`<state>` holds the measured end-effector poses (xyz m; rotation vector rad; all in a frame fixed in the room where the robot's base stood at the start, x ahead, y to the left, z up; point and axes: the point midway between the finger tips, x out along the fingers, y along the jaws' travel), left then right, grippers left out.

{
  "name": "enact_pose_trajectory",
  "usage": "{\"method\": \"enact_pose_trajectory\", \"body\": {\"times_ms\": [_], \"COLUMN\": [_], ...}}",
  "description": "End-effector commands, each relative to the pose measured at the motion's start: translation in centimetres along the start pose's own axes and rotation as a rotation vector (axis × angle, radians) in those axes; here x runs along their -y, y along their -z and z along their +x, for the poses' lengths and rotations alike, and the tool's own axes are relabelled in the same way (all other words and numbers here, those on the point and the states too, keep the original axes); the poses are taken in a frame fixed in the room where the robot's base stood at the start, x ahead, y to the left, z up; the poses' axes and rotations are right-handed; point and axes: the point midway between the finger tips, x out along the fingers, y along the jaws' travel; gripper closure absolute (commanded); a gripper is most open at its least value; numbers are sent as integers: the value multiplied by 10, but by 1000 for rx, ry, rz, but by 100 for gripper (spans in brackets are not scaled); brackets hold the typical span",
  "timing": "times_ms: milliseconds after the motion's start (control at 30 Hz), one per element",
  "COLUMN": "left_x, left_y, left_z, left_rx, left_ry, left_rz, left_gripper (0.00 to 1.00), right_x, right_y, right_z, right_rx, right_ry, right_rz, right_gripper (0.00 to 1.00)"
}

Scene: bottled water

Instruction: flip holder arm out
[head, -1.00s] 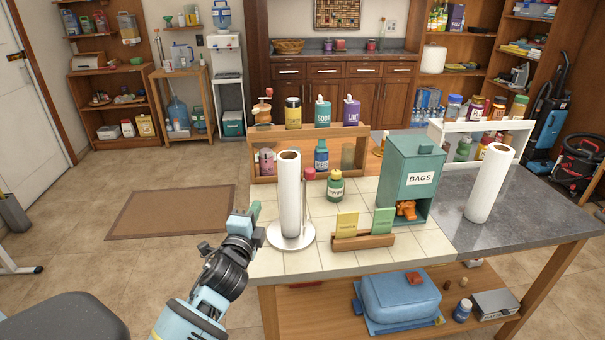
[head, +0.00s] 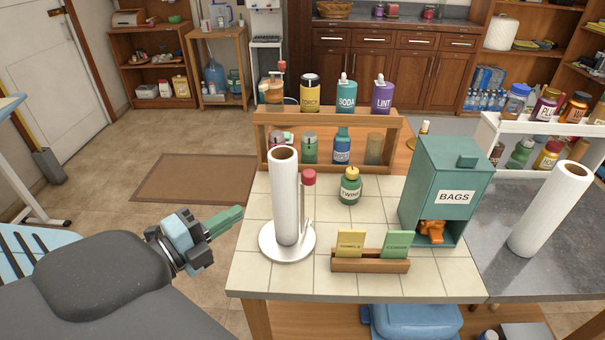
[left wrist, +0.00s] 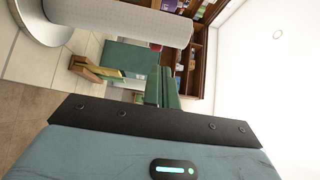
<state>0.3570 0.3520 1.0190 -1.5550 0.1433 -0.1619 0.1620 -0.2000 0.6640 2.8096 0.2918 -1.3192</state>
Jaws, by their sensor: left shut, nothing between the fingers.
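A paper towel holder has a round silver base (head: 287,241) and carries a white roll (head: 285,197). Its thin side arm (head: 305,215) stands upright close to the roll's right side, topped by a red knob (head: 308,178). My left gripper (head: 236,213) is shut and empty, left of the holder and beside the table's left edge, pointing right toward it. It touches nothing that I can see. In the left wrist view the shut green fingers (left wrist: 162,88) show below the white roll (left wrist: 125,20); the side arm cannot be made out there. My right gripper is out of view.
A wooden card holder (head: 370,265) stands right of the roll, with a green twine bottle (head: 350,186) behind. A teal bags dispenser (head: 447,185) and a second white roll (head: 550,208) are further right. A wooden bottle rack (head: 390,150) closes the back.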

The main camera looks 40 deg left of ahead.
Motion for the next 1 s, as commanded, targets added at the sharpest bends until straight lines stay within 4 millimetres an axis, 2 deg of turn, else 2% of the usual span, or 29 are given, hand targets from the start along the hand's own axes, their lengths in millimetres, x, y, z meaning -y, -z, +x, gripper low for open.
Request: {"method": "enact_pose_trajectory", "body": {"times_ms": [200,567,733,1000], "left_x": [2,3,3,3], "left_y": [12,12,12,14], "left_z": [-5,-4,8,39], "left_rx": [-43,-42,-45,-45], "left_ry": [-14,-13,-11,-10], "left_rz": [-12,-12,-12,-10], "left_gripper": [100,100,100,100], "right_x": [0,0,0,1], "right_y": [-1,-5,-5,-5], "right_z": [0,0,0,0], "right_rx": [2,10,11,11], "right_ry": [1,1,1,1], "right_rz": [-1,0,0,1], "right_gripper": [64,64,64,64]}}
